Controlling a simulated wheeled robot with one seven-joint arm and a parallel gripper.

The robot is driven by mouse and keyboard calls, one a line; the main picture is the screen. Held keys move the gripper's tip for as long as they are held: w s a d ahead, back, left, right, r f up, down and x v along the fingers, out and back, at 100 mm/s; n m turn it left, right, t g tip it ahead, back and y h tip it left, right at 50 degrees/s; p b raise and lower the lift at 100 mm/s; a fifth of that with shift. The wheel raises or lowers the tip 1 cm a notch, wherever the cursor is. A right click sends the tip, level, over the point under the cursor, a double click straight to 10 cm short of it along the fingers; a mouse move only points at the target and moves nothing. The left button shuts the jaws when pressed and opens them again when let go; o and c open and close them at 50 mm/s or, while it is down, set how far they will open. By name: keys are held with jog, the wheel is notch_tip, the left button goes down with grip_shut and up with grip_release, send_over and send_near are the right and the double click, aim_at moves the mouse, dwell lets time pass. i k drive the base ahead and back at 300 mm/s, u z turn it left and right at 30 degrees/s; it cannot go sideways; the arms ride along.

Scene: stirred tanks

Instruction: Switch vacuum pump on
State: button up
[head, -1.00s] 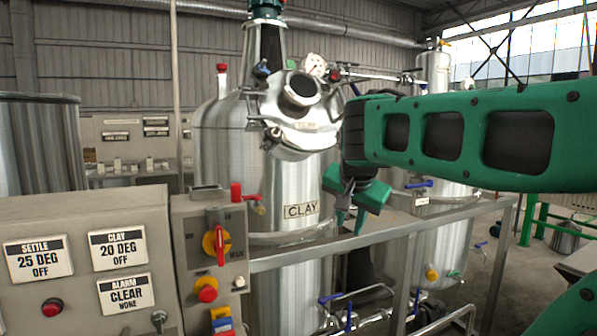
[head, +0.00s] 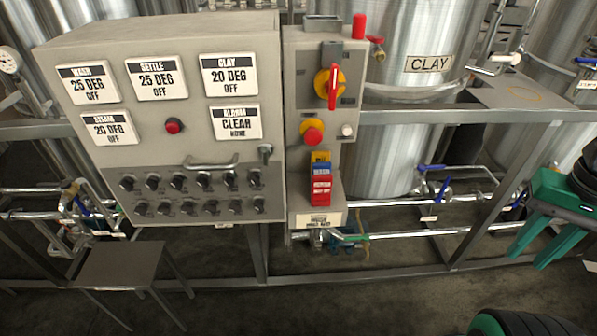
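A grey control panel (head: 75,50) stands left of centre, with two rows of black knobs (head: 202,180) on its lower part. Their labels are too small to read, so I cannot tell which one is for the vacuum pump. A narrow grey switch box (head: 302,62) to its right carries a red handle on a yellow disc (head: 331,87), standing upright, and a red button on yellow (head: 313,134). A small teal machine (head: 350,238) sits low behind this box, partly hidden. My green gripper (head: 538,247) is at the right edge, fingers apart and empty, far from the panel.
A steel rail (head: 420,117) runs behind the panel, with the tank marked CLAY (head: 395,75) beyond it. Pipes with blue-handled valves (head: 432,168) run below. A small metal table (head: 125,265) stands at lower left. The floor in front is clear.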

aim_at(255, 177)
jog(key=z, duration=0.45)
jog(key=k, duration=2.6)
jog(key=u, duration=1)
jog(key=i, duration=1)
jog(key=u, duration=0.05)
